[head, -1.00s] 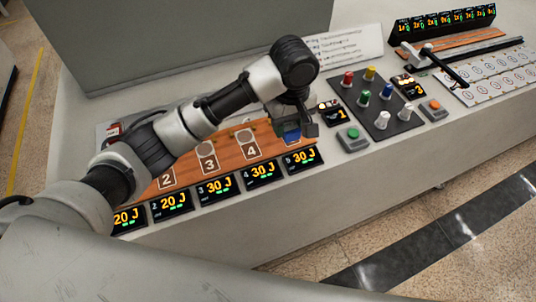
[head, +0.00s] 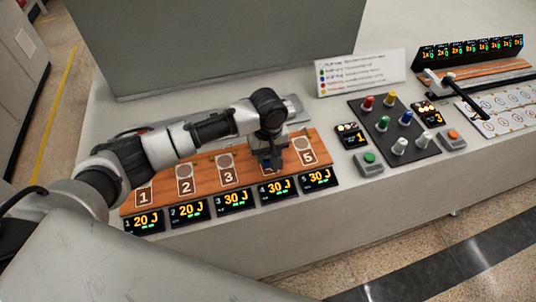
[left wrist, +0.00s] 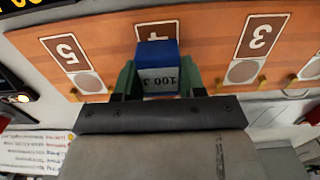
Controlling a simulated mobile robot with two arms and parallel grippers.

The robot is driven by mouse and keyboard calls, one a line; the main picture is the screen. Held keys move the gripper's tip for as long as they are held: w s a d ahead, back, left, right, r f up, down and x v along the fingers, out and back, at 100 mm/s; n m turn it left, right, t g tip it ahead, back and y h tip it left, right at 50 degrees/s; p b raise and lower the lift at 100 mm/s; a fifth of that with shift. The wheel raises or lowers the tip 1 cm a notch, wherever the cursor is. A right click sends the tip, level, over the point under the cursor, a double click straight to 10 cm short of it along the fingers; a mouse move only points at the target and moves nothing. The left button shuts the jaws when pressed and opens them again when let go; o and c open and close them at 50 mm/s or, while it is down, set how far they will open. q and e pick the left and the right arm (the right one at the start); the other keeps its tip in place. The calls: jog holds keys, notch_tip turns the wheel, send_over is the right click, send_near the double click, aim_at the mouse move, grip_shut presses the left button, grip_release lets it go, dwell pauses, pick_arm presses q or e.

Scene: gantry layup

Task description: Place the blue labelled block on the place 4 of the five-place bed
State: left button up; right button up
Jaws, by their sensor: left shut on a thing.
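The blue block with a white "100 J" label (left wrist: 158,72) is between the green fingers of my left gripper (left wrist: 156,82), which is shut on it. In the head view the left gripper (head: 269,163) points down over place 4 of the orange-brown five-place bed (head: 206,171). A little of the blue block shows below it there. The block and gripper hide most of place 4; only the top of its number card shows in the wrist view. I cannot tell whether the block touches the bed. My right gripper is not in view.
Small displays line the bed's front edge, the fourth (head: 276,187) reading 30 J. To the right are a green button (head: 369,160), a dark board with coloured knobs (head: 394,130) and an orange button (head: 453,137). A written sign (head: 360,73) stands behind.

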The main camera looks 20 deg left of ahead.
pick_arm(q)
jog(key=shift+f, duration=1)
jog(key=o, duration=1)
jog(key=shift+f, duration=0.1)
notch_tip(320, 180, up, 12)
jog(key=shift+r+b, duration=0.15)
jog(key=shift+b, duration=0.5)
